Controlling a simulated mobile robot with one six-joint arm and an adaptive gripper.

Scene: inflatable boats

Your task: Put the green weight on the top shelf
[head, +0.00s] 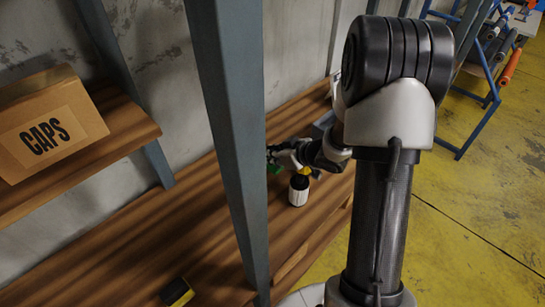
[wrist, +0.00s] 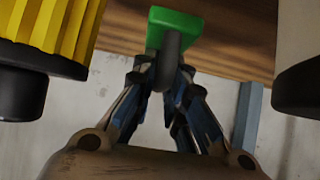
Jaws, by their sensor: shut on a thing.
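The green weight (wrist: 180,22) shows in the wrist view as a green block with a dark grey rounded part (wrist: 168,65) extending from it. My gripper (wrist: 168,88) is shut on that dark part, with a finger on each side. In the head view, my gripper (head: 277,156) is over the wooden shelf board behind the grey post, and only a bit of green (head: 272,168) shows at its tip. The post and gripper hide most of the weight there. I cannot tell whether the weight touches the board.
A white canister with black top (head: 299,188) stands close beside my gripper. A grey post (head: 232,130) rises in front of the long lower board (head: 130,250). A higher board (head: 120,128) at left holds a CAPS box (head: 45,125). A yellow-black item (head: 177,292) lies at front.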

